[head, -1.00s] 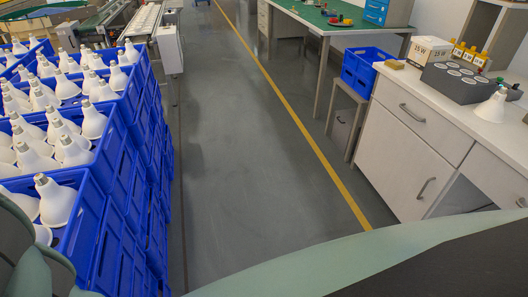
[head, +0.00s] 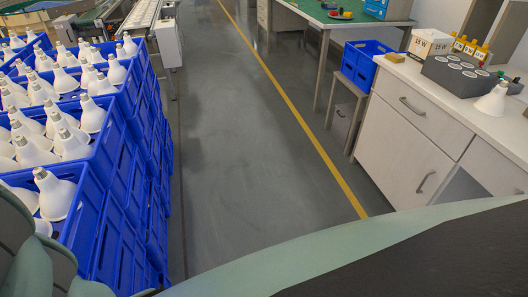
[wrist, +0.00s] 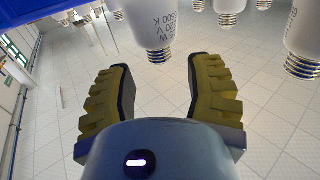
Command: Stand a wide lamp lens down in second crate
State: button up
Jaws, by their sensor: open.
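White lamps with metal screw caps stand cap up in open blue crates at the left of the head view, in a near crate (head: 88,205), a middle crate (head: 106,151) and one farther back (head: 131,74). I cannot tell which is the second crate. In the wrist view my gripper (wrist: 162,72) is open, its two yellow-and-black fingers apart. A white lamp (wrist: 150,22) with printed text and a screw cap shows just beyond and between the fingertips, not gripped. Other lamps (wrist: 303,40) hang into view beside it. The gripper is not visible in the head view.
A white bench (head: 425,110) at right carries a grey block with round sockets (head: 462,75), a 25 W box (head: 428,44) and a single lamp (head: 492,98). A blue crate (head: 366,66) sits on a stool. The floor aisle (head: 250,150) is clear.

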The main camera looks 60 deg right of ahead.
jog(key=shift+s+a, duration=0.15)
jog(key=shift+s, duration=1.7)
